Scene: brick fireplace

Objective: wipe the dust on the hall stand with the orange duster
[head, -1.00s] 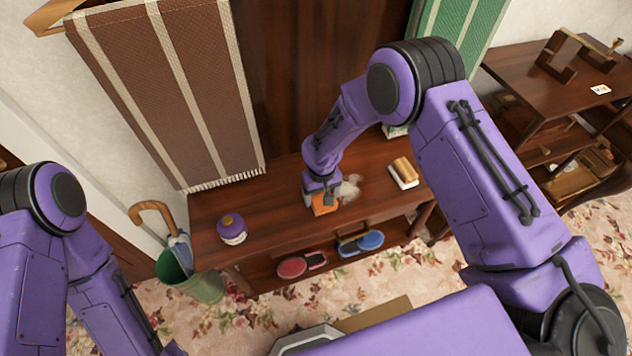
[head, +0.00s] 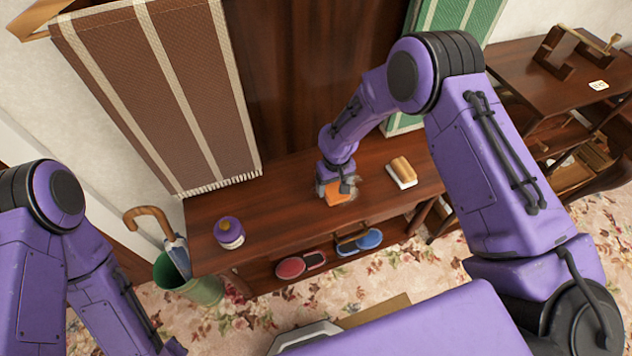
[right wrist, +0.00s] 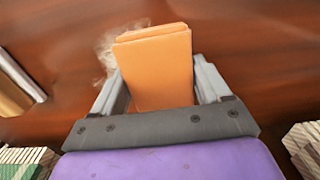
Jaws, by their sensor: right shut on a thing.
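The hall stand (head: 285,198) is a dark reddish-brown wooden bench with a lower shelf. My right gripper (head: 337,188) is shut on the orange duster (head: 341,198), low over the middle of the top. In the right wrist view the duster (right wrist: 155,70) sits between the fingers; I cannot tell whether it touches the wood. A small pale patch of dust (right wrist: 106,50) shows beside the duster in that view. In the head view the gripper mostly hides that spot. My left arm shows at the left, but its gripper is out of view.
A purple-capped jar (head: 229,233) stands at the top's left end. A tan-and-white brush-like block (head: 402,171) lies right of the duster. Red (head: 290,267) and blue (head: 369,239) items sit on the lower shelf. A green umbrella bin (head: 200,288) stands left. A brown striped cloth (head: 160,95) hangs behind.

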